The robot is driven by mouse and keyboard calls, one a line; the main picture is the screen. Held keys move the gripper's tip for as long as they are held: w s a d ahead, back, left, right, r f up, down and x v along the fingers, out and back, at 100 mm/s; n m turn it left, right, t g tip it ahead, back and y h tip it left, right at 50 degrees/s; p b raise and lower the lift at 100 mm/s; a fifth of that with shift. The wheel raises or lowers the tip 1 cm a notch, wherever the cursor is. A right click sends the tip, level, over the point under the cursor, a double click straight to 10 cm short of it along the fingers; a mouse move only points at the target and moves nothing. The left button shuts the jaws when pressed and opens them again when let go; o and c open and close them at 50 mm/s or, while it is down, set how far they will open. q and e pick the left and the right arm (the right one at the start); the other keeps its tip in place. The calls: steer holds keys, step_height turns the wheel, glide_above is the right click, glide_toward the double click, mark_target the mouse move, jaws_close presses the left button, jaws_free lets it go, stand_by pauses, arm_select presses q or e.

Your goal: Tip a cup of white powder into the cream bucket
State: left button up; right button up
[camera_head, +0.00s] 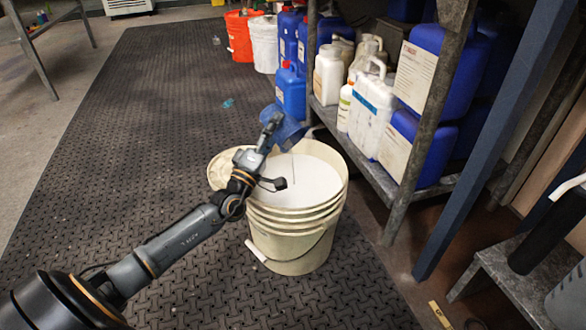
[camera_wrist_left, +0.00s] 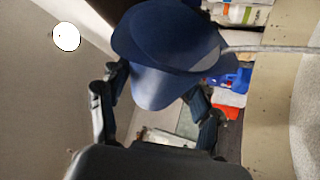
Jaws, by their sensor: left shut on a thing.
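The cream bucket (camera_head: 290,255) stands on the black mat, its wire handle hanging at the front. White material (camera_head: 305,183) shows inside it, with a thin dark line across it. My left gripper (camera_head: 268,138) is shut on a blue cup (camera_head: 288,130), holding it above the bucket's far rim. The cup looks tilted. In the left wrist view the blue cup (camera_wrist_left: 165,50) sits between the fingers of my left gripper (camera_wrist_left: 155,100). The inside of the cup is hidden, so I cannot tell whether powder is in it. My right gripper is not in view.
A metal shelf (camera_head: 385,185) with blue and white jugs stands close to the bucket's right. An orange bucket (camera_head: 240,38) and a white bucket (camera_head: 264,45) stand farther back. A grey stool (camera_head: 520,275) is at lower right. The mat (camera_head: 130,130) is mostly clear on the left.

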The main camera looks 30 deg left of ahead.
arm_select(q)
steer(key=shift+d+r+m+h, duration=0.25)
steer(key=shift+r+m+h, duration=0.15)
steer(key=shift+r+m, duration=0.4)
